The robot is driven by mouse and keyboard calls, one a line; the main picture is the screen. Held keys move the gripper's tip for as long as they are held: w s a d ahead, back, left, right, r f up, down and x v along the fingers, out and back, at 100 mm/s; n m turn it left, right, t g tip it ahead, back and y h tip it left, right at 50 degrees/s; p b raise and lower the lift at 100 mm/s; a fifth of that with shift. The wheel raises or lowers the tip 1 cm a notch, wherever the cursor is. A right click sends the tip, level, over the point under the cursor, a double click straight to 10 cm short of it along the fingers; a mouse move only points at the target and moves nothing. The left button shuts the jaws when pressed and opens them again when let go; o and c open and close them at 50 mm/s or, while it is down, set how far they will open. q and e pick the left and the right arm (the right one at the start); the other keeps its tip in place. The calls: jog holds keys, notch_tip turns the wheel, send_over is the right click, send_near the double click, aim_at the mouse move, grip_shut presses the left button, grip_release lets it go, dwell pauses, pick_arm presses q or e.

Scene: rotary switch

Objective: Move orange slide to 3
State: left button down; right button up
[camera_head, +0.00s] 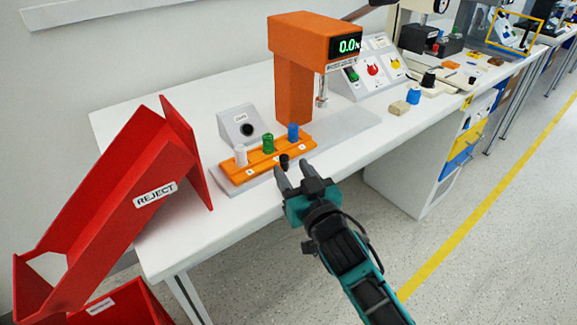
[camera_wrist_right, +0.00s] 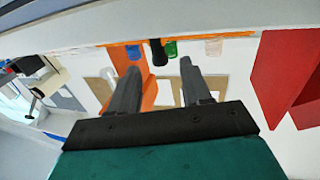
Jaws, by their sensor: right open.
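The orange slide (camera_head: 263,161) lies on a grey base plate (camera_head: 308,151) near the front edge of the white table. White, green and blue cylinders stand on it from left to right. A small black knob (camera_head: 284,161) sticks up at the slide's front right. My right gripper (camera_head: 299,170) is open, just in front of the knob and apparently apart from it. In the right wrist view the open fingers (camera_wrist_right: 158,80) point towards the black knob (camera_wrist_right: 157,52), with nothing between them. The number marks on the slide are too small to read surely. My left gripper is not in view.
An orange press (camera_head: 292,85) with a display reading 0.0 stands behind the slide. A grey box with a black button (camera_head: 241,125) stands at its left. A red reject chute (camera_head: 120,205) is left of the slide. Control panels and small parts are at the right.

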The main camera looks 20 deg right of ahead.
jog(key=shift+w+a, duration=0.15)
jog(key=shift+w, duration=1.3)
grip_shut()
